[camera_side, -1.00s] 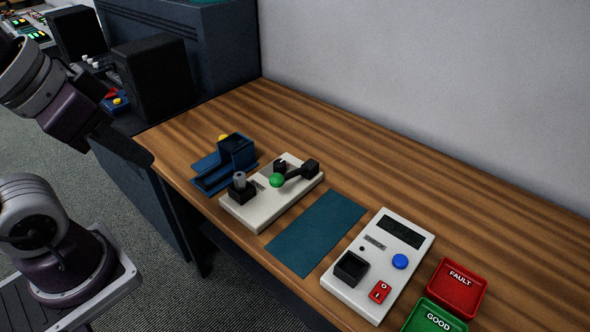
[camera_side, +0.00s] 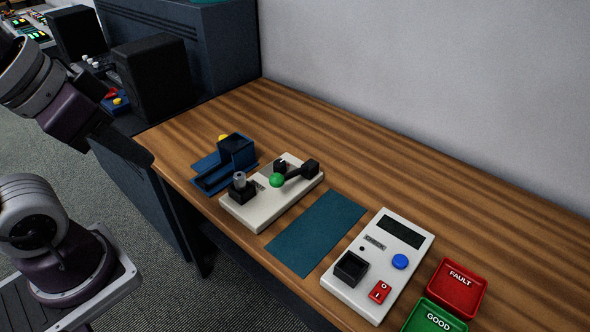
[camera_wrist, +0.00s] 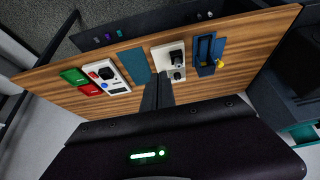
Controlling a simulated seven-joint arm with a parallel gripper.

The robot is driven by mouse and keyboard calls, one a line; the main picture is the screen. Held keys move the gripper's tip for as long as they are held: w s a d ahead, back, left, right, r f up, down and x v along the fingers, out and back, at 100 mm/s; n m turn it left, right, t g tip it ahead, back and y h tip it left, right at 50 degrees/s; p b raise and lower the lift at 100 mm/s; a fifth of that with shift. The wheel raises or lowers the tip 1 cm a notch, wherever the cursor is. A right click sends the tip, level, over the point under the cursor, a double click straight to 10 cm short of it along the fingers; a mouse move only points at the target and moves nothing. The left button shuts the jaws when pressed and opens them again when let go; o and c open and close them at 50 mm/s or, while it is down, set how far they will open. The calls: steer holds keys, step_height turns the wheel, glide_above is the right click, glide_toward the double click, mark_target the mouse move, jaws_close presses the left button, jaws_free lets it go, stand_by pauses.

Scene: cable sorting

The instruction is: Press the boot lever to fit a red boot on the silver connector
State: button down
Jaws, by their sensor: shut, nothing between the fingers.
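The boot lever is a black arm with a green ball knob (camera_side: 277,180) on a white base plate (camera_side: 262,218). The knob end is over the middle of the plate. The silver connector (camera_side: 240,177) stands upright in a black holder (camera_side: 242,193) at the plate's left end. No red boot can be made out on it. The plate also shows in the wrist view (camera_wrist: 160,68). My gripper (camera_wrist: 157,82) is shut and empty, with its dark fingers together.
A blue fixture (camera_side: 213,182) with a yellow part stands beyond the plate. A teal mat (camera_side: 315,232), a white tester (camera_side: 365,293) and red (camera_side: 462,292) and green (camera_side: 420,318) trays lie to the right. Black boxes (camera_side: 152,75) stand at the back left. The table's rear strip is clear.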

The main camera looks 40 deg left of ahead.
steer(key=w+n+y, duration=0.1)
steer(key=w+n, duration=0.5)
steer(key=w, duration=0.8)
steer(key=n, duration=0.5)
glide_above(276, 176)
steer(key=w, duration=0.4)
step_height(276, 176, down, 7)
steer(key=shift+d+f+y, duration=0.1)
steer(key=shift+y, duration=0.2)
steer(key=shift+s+f, duration=0.45)
steer(key=shift+f, duration=0.95)
steer(key=shift+s+f, duration=0.4)
steer(key=shift+f, duration=1)
steer(key=shift+s+f, duration=0.45)
steer(key=shift+f, duration=0.95)
steer(key=shift+f, duration=0.15)
steer(key=shift+s+f, duration=0.15)
steer(key=shift+f, duration=0.1)
steer(key=shift+s+f, duration=0.3)
steer(key=shift+f, duration=0.6)
steer(key=shift+s+f, duration=0.25)
steer(key=shift+f, duration=0.6)
